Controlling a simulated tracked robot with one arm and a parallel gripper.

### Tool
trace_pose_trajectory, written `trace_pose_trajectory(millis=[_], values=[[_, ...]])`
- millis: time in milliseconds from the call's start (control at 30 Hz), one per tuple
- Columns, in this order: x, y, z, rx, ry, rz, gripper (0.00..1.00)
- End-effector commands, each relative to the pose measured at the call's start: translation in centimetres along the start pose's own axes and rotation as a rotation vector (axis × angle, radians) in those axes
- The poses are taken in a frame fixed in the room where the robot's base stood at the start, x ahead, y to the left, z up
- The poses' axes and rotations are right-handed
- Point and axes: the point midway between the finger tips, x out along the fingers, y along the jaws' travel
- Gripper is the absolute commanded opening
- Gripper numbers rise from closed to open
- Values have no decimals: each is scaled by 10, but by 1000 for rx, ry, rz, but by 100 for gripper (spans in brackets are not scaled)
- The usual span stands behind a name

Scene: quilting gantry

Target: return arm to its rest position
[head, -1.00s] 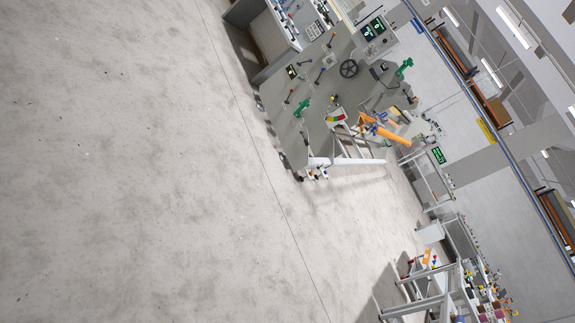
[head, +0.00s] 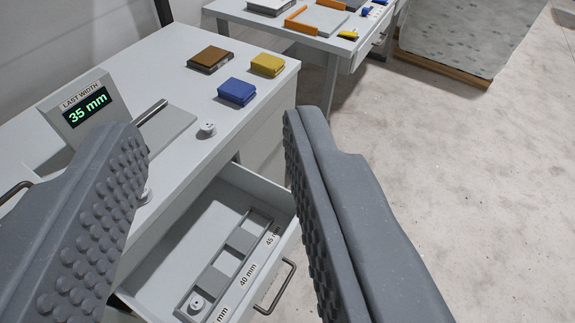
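My gripper (head: 214,122) is open, with its two grey, knobbed fingers wide apart and nothing between them. It is in the near part of the view, above a grey workbench (head: 178,50) and its pulled-out drawer (head: 183,247). The left finger covers part of the bench's front and the right finger covers some floor and the drawer's right side. The rest of my arm is not in view.
The drawer holds a slotted tray (head: 211,278) with size labels and a small round piece (head: 196,303). Brown, yellow and blue blocks lie behind. Open floor (head: 470,160) is right.

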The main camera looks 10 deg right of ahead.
Motion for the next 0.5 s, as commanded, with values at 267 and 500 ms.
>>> trace_pose_trajectory(millis=[267,500], values=[[-3,0,-14,2,0,0,39],[-12,0,-53,2,0,0,39]])
